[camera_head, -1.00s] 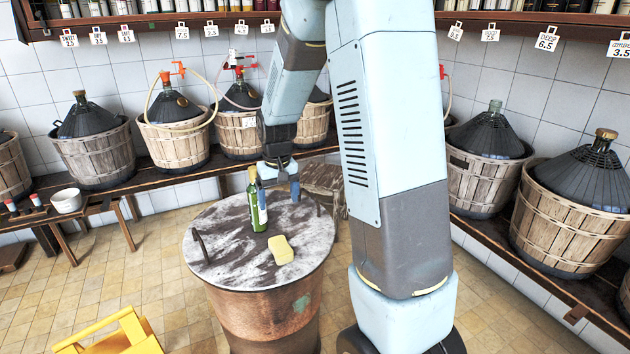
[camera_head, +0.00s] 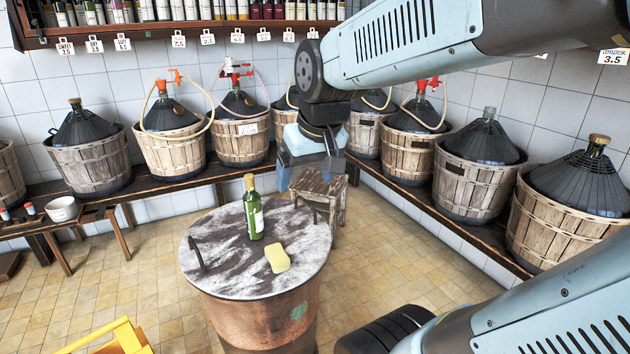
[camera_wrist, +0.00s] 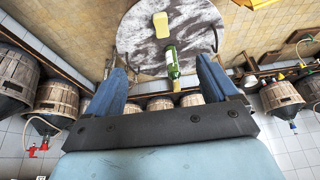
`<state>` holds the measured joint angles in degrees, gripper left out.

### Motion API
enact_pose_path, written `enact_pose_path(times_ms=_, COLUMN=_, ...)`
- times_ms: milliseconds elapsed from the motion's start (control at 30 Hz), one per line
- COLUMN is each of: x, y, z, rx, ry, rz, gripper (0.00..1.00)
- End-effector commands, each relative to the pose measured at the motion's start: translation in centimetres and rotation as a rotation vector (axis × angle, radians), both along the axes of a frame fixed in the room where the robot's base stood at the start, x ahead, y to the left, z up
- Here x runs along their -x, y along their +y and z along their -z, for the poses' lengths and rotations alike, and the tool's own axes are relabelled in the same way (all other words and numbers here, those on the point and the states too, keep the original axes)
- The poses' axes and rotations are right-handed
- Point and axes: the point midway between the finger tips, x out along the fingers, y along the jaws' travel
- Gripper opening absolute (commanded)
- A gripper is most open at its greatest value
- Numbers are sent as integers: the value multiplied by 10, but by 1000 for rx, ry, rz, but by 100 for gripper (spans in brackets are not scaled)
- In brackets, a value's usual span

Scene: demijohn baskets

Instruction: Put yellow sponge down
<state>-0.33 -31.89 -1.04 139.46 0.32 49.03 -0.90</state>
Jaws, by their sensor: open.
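The yellow sponge (camera_head: 277,258) lies flat on the round marbled top (camera_head: 215,275) of a copper drum, near its front right. It also shows in the wrist view (camera_wrist: 161,25). A green bottle (camera_head: 253,212) with a light label stands upright on the same top, behind and left of the sponge. My gripper (camera_head: 310,186) is raised behind and to the right of the drum, apart from sponge and bottle. In the wrist view its two blue fingers (camera_wrist: 160,75) are spread wide with nothing held between them.
A wooden stool (camera_head: 322,192) stands just behind the drum, close to my gripper. Basketed demijohns (camera_head: 172,140) line the wall benches. A yellow object (camera_head: 118,340) is at the lower left. Tiled floor is open left of the drum.

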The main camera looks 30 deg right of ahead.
Motion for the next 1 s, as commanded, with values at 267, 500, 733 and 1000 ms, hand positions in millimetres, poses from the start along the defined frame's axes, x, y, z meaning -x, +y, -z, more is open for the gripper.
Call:
enact_pose_path(times_ms=267, x=49, y=3, z=-11, rx=8, ry=-72, rz=3, gripper=87)
enact_pose_path(times_ms=500, x=58, y=4, z=-12, rx=8, ry=-83, rz=3, gripper=87)
enact_pose_path(times_ms=733, x=58, y=4, z=-12, rx=8, ry=-83, rz=3, gripper=87)
enact_pose_path(times_ms=1000, x=46, y=4, z=-10, rx=0, ry=-61, rz=-2, gripper=87)
